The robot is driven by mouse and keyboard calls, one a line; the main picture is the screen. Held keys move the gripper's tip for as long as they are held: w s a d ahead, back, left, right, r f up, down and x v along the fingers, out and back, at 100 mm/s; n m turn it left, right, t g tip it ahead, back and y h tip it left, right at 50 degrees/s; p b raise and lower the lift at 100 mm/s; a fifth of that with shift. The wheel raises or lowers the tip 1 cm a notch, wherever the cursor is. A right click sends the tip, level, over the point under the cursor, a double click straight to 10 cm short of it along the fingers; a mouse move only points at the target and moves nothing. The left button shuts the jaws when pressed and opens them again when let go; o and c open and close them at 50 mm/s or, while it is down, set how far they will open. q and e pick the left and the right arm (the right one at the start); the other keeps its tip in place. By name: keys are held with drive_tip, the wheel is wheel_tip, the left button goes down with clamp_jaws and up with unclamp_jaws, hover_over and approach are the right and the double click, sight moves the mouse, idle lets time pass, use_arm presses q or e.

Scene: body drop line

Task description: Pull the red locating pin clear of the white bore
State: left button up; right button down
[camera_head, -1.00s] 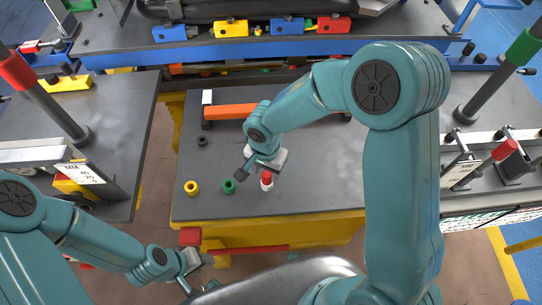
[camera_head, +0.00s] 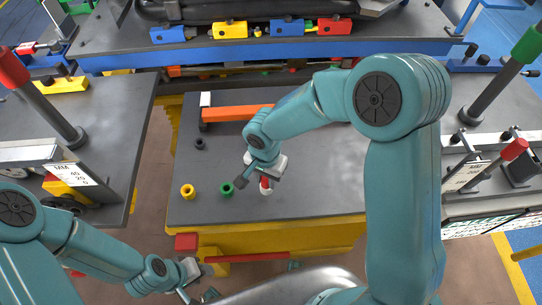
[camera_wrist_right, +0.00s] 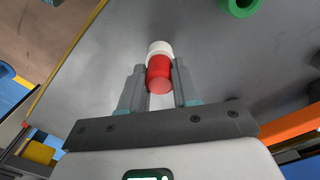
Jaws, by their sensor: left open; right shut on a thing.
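The red locating pin (camera_wrist_right: 159,72) stands at the white bore (camera_wrist_right: 160,47), with the white rim showing just beyond it in the right wrist view. In the head view the pin (camera_head: 264,183) is partly covered by my right gripper, and the white bore (camera_head: 267,191) shows below it on the grey table. My right gripper (camera_wrist_right: 158,80) is shut on the red pin, one finger on each side. How deep the pin sits in the bore cannot be told. My left gripper (camera_head: 197,291) is open and empty, low in front of the table.
A dark ring (camera_head: 199,143) and an orange bar (camera_head: 228,113) lie further back. The table is clear right of the bore.

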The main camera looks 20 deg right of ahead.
drive_tip(key=shift+r+p, duration=0.3)
drive_tip(key=shift+r, duration=0.5)
drive_tip(key=shift+r, duration=0.1)
drive_tip(key=shift+r+p, duration=1.95)
drive_tip(key=shift+r, duration=1.45)
